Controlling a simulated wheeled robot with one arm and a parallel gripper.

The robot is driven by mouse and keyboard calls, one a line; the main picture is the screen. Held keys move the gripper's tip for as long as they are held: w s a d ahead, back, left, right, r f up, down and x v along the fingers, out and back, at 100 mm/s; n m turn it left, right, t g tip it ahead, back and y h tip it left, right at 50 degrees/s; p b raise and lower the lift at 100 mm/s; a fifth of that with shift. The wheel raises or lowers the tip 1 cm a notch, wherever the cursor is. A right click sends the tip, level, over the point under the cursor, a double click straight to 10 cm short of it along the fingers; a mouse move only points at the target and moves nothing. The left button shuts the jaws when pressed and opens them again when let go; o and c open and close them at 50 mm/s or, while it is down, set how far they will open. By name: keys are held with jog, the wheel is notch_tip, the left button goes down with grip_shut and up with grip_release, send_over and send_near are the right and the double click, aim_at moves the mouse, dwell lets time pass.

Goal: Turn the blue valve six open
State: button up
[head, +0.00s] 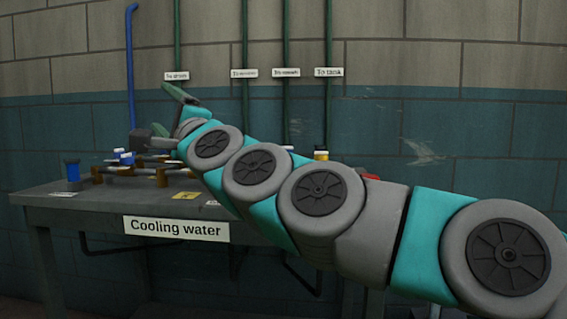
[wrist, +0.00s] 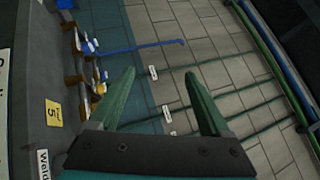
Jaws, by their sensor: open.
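Blue valve handles (head: 123,156) sit on brown fittings along the bench in the head view, left of my arm. Two blue handles (wrist: 90,46) also show at the left of the wrist view, one above the other. I cannot read a number six on either. My gripper (wrist: 159,74) is open and empty, its two green fingers apart. In the wrist view the valves lie to the left of the fingers, not between them. In the head view my arm hides part of the bench and the fittings behind it.
The grey bench (head: 60,197) carries a "Cooling water" sign (head: 176,229) on its front. A yellow tag with a 5 (wrist: 54,113) is on it. A blue cup-like object (head: 72,170) stands at its left. Green pipes (head: 245,40) and a blue pipe (head: 130,65) run up the wall behind.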

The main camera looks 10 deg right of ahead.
jog(key=w+d+r+m+t+h, duration=0.35)
jog(key=w+d+m+h, duration=0.75)
jog(key=m, duration=0.5)
jog(key=w+d+f+m+g+h, duration=0.1)
jog(key=d+f+m+g+h, duration=0.1)
jog(key=d+f+m+h, duration=0.1)
jog(key=w+d+f+m+g+h, duration=0.1)
jog(key=d+f+m+g+h, duration=0.2)
jog(key=f+m, duration=0.3)
jog(key=w+d+f+m+g+h, duration=0.1)
jog(key=d+f+m+g+h, duration=0.2)
jog(key=f, duration=0.5)
jog(key=shift+w+d+m+h, duration=0.2)
jog(key=shift+d+m+h, duration=0.05)
jog(key=shift+m+h, duration=0.35)
jog(key=shift+w+d+m+h, duration=0.15)
jog(key=shift+d+m+h, duration=0.1)
jog(key=shift+m+h, duration=0.3)
jog(key=shift+p+x, duration=0.5)
jog(key=shift+x, duration=3.25)
grip_shut()
